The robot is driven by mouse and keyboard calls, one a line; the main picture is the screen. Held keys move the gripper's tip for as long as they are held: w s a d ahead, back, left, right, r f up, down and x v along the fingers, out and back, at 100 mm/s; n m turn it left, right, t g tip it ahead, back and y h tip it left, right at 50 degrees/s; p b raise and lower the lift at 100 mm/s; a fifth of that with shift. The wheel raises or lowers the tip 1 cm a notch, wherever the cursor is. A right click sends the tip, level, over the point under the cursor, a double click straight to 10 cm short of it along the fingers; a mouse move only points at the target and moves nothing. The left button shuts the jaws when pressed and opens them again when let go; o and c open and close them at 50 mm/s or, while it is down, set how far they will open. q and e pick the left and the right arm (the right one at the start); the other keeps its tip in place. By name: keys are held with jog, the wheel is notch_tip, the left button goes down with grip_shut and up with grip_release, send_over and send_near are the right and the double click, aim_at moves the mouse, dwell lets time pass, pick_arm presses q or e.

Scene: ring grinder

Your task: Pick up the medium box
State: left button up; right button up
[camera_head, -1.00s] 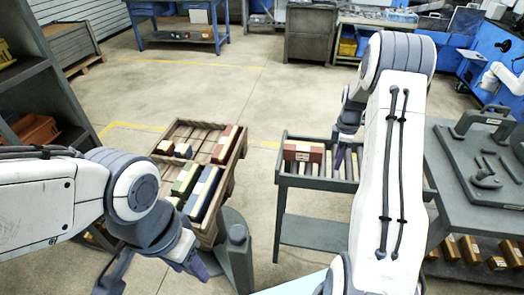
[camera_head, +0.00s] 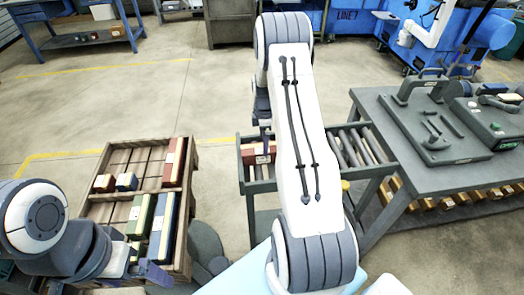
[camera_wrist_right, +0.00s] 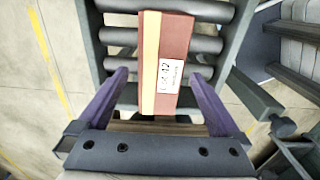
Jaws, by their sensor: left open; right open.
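A red box with a pale yellow stripe and a white label (camera_wrist_right: 171,65) lies on the roller tray; in the head view it shows partly (camera_head: 258,153) beside my right arm. In the wrist view my right gripper (camera_wrist_right: 157,76) is open, one finger on each side of the box, with gaps on both sides. In the head view the right gripper (camera_head: 262,132) is mostly hidden by its arm. My left gripper (camera_head: 135,272) is open and empty at the lower left, near the crate. No mark shows which box is the medium one.
A wooden crate (camera_head: 93,188) holds a long red box (camera_head: 174,163), a green box (camera_head: 140,216), a blue box (camera_head: 162,224) and small blocks. The roller tray's frame (camera_head: 222,172) surrounds the rollers. A grey workbench (camera_head: 440,160) with tools stands at right. The floor behind is open.

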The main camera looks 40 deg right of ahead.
jog(key=shift+w+a+f, duration=0.1)
jog(key=shift+a+f, duration=0.05)
jog(key=shift+f, duration=0.2)
notch_tip(320, 180, down, 5)
jog(key=shift+a+r+p, duration=0.1)
jog(key=shift+a+p, duration=0.05)
jog(key=shift+p, duration=1)
jog(key=shift+f, duration=0.25)
jog(key=shift+r, duration=0.1)
grip_shut()
